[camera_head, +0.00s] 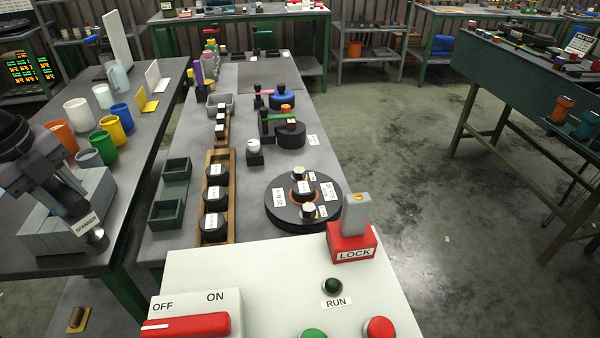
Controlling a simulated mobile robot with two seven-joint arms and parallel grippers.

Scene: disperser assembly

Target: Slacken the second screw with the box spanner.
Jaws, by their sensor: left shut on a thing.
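My left gripper (62,185) comes in from the left edge and is shut on the box spanner (88,226), a grey tool with a SPANNER label and a round socket end tilted downward. It hangs above the left bench, well apart from the screws. A round black disc (279,213) lies on the middle bench with white torque labels. Two light-topped screws stand on it, a rear one (299,173) and a front one (308,210), with a dark labelled hub (302,188) between them. I cannot tell which is the second screw. My right gripper is not in view.
A white control panel (275,280) with a red LOCK block (352,247) stands in front of the disc. A wooden rack (210,157) of black weights and green trays (168,212) lie left of it. Several coloured cups (100,145) stand on the left bench.

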